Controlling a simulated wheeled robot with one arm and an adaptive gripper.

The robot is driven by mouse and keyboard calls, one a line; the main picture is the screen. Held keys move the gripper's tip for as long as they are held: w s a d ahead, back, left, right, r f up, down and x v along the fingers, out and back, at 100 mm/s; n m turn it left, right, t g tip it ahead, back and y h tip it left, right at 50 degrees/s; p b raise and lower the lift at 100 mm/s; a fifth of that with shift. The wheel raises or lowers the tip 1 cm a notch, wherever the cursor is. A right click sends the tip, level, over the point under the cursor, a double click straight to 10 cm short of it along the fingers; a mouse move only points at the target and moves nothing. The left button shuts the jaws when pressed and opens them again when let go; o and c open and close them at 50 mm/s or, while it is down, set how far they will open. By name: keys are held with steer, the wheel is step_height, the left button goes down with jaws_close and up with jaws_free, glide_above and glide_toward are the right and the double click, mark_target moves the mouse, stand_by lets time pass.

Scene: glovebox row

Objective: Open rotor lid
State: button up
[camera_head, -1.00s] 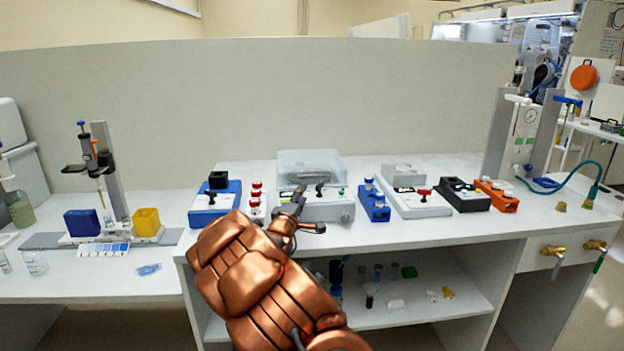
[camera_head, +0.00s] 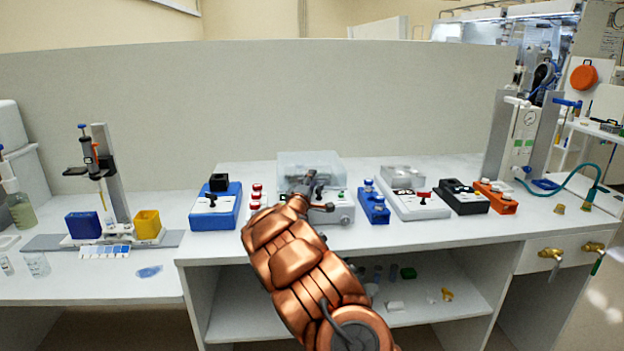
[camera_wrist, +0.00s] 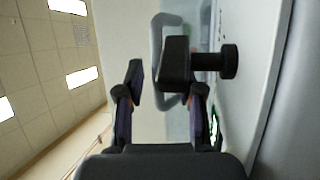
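The device with a clear, box-shaped lid (camera_head: 292,160) stands mid-bench, its lid down. The lid also shows as a pale see-through surface in the wrist view, with a grey loop handle (camera_wrist: 157,42). A black lever with a round base (camera_wrist: 229,62) stands on the device's top panel, its block-like head in front of the fingertips. My gripper (camera_wrist: 165,90) is open, its two dark fingers apart, close to the handle and lever. I cannot tell whether it touches either. In the head view my gripper (camera_head: 310,184) is in front of the lid and hides the lever. The rotor is not clearly visible.
A blue device (camera_head: 215,207) and red-capped vials (camera_head: 256,194) stand left of the lidded device. A blue vial block (camera_head: 373,204) and a white device with a red lever (camera_head: 414,203) stand right.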

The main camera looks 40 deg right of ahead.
steer(key=shift+w+d+r, duration=0.1)
steer(key=shift+w+d, duration=0.15)
steer(key=shift+d, duration=0.2)
jaws_close()
stand_by(0.6)
